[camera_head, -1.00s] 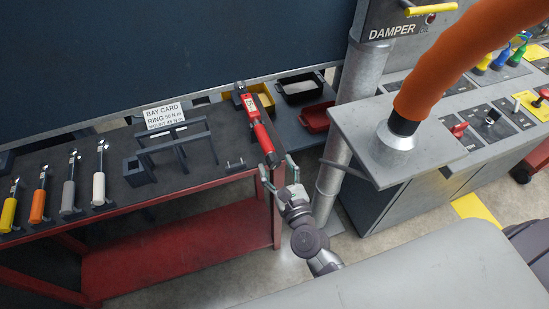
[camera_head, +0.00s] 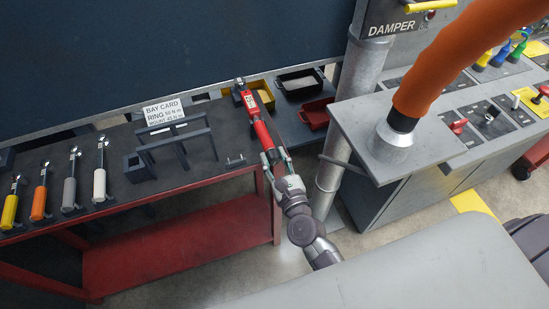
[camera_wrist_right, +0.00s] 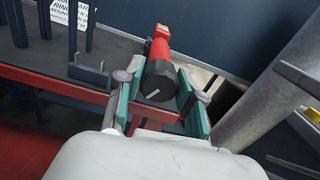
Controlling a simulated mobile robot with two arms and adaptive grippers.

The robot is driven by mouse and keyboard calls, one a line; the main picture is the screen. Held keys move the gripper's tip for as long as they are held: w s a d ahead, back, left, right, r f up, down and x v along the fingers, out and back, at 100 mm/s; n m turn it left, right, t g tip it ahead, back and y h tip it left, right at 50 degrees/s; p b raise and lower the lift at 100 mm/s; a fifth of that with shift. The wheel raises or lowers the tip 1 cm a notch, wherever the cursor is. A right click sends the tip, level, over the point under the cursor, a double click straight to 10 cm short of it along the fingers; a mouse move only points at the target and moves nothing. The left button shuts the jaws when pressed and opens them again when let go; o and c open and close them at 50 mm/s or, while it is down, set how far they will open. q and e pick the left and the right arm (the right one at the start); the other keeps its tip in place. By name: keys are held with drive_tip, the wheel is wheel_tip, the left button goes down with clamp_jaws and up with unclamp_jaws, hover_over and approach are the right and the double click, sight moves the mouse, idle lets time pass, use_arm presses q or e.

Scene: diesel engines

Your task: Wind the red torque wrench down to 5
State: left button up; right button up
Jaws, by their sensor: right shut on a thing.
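The red torque wrench (camera_head: 255,114) lies at the right end of the dark bench top, its head toward the back and its handle toward me. A pale label shows on its red body, but I cannot read a setting. My right gripper (camera_head: 274,160) is shut on the handle's near end. In the right wrist view, green-padded fingers (camera_wrist_right: 160,90) stand either side of the wrench's dark end knob (camera_wrist_right: 157,84), which has a pale line on its face. The red body (camera_wrist_right: 160,48) runs away behind it. My left gripper is not in view.
Several other wrenches, including a white-handled one (camera_head: 99,184), rest at the bench's left. A dark rack (camera_head: 180,140) and bay card (camera_head: 163,113) stand left of the red wrench. A yellow bin (camera_head: 264,87) and red bin (camera_head: 318,113) lie behind. A grey post (camera_head: 335,160) stands close right.

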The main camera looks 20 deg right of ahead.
drive_tip(key=n+p, duration=0.1)
drive_tip(key=n, duration=0.4)
drive_tip(key=shift+a+n, duration=0.1)
drive_tip(key=shift+n, duration=0.3)
drive_tip(key=n+p, duration=0.1)
drive_tip(key=n, duration=0.5)
drive_tip(key=shift+p, duration=0.3)
drive_tip(key=n+p, duration=0.1)
drive_tip(key=n, duration=0.5)
drive_tip(key=shift+f+n+p, duration=0.1)
drive_tip(key=shift+n+p, duration=0.2)
drive_tip(key=shift+p, duration=0.1)
drive_tip(key=shift+f+n+p, duration=0.15)
drive_tip(key=shift+n+p, duration=0.5)
drive_tip(key=shift+n, duration=1.95)
drive_tip(key=o, duration=1.1)
drive_tip(key=shift+o, duration=0.2)
